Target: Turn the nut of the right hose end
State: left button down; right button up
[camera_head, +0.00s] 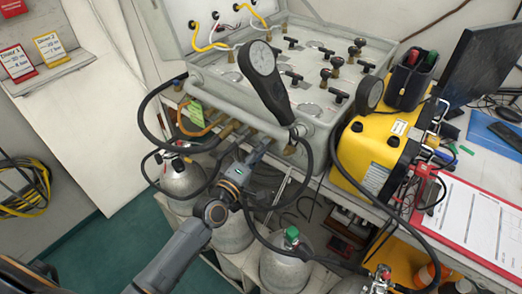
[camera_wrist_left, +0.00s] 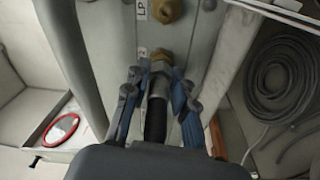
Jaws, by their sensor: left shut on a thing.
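My left gripper (camera_head: 258,150) reaches up to the front face of the grey air panel (camera_head: 225,98). In the left wrist view its blue-padded fingers (camera_wrist_left: 158,80) stand on both sides of a hose end (camera_wrist_left: 157,92), shut on it. The hose end has a grey metal sleeve, with a black hose (camera_wrist_left: 155,123) running back between the fingers. A brass nut (camera_wrist_left: 162,62) sits just past the fingertips, against the panel face. In the head view my gripper hides this hose end. My right gripper is not in view.
Another brass fitting (camera_wrist_left: 166,10) sits beside an "LP" label. Black hoses loop below the panel, near grey cylinders (camera_head: 285,268). A yellow case (camera_head: 372,150) stands right of the panel. A coiled grey cable (camera_wrist_left: 285,75) shows at the right of the wrist view.

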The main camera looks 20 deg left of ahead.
pick_arm(q)
jog(key=m, duration=0.4)
jog(key=shift+f+m, duration=0.2)
jog(key=shift+m, duration=0.1)
jog(key=m, duration=0.4)
jog(key=shift+f+h, duration=0.1)
jog(key=shift+h, duration=0.3)
jog(key=shift+m, duration=0.5)
jog(key=c, duration=1.1)
grip_release()
jog(key=shift+s+a, duration=0.1)
jog(key=shift+p, duration=0.3)
